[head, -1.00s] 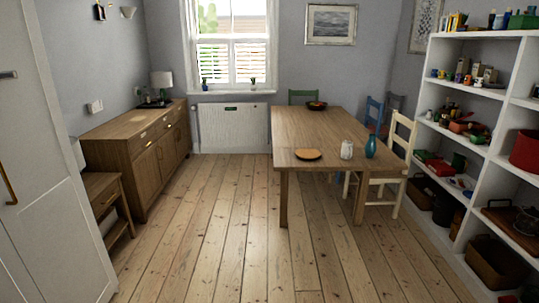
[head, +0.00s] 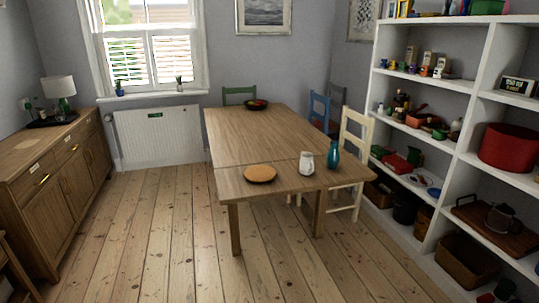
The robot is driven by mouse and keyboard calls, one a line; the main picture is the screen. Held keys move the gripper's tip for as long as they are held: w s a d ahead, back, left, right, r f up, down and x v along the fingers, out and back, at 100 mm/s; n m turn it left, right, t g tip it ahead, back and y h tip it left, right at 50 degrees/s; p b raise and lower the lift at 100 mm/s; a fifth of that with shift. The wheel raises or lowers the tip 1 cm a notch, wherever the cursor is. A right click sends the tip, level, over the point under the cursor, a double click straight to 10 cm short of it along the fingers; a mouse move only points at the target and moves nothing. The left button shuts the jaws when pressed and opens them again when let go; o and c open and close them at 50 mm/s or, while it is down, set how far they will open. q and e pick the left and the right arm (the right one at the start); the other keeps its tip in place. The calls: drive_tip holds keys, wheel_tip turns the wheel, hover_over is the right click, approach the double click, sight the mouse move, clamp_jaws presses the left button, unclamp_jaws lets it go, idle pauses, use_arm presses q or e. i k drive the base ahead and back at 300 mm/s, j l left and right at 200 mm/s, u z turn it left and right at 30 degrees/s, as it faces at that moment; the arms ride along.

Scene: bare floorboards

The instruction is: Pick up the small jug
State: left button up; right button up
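A small white jug (head: 306,163) stands upright on the near right part of the wooden table (head: 258,132). A teal vase (head: 333,155) stands just to its right, apart from it. A round orange-brown plate or board (head: 260,173) lies to its left near the table's front edge. Neither of my grippers shows in the head view.
Bare floorboards (head: 150,230) lie open in front and to the left of the table. White shelves (head: 455,150) full of things line the right side. A cream chair (head: 352,160) stands at the table's right side. A wooden sideboard (head: 50,185) stands at the left.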

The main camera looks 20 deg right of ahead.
sight(307, 166)
drive_tip(key=i+z, duration=0.1)
drive_tip(key=i, duration=0.55)
drive_tip(key=i+j+z, duration=0.1)
drive_tip(key=i, duration=0.55)
drive_tip(key=i+j+z, duration=0.15)
drive_tip(key=i+z, duration=0.25)
drive_tip(key=i+j+z, duration=0.85)
